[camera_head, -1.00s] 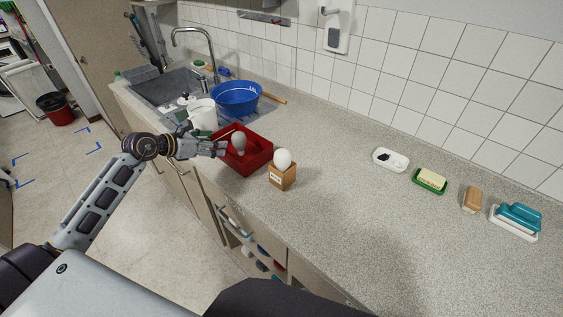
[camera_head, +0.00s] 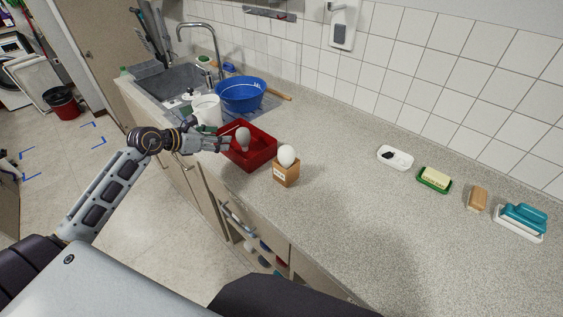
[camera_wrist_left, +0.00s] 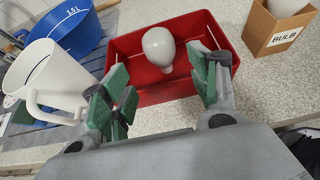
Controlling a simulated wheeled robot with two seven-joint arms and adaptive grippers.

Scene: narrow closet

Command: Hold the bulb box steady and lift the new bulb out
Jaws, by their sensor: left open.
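A small brown box (camera_head: 286,175) marked BULB stands on the counter with a white bulb (camera_head: 287,155) sticking out of its top. In the left wrist view the box (camera_wrist_left: 277,33) is at the upper right. A red tray (camera_head: 262,153) stands just left of the box, with a greyish bulb (camera_head: 243,138) in it. My left gripper (camera_head: 224,145) is open and empty at the tray's left side. Its green-padded fingers (camera_wrist_left: 164,90) are spread, touching nothing I can make out. My right gripper is out of view.
A white jug (camera_head: 206,111) and a blue basin (camera_head: 240,94) stand behind the tray near the sink (camera_head: 168,85). Soap dishes (camera_head: 395,158) and sponges lie at the right by the tiled wall. The counter between is clear.

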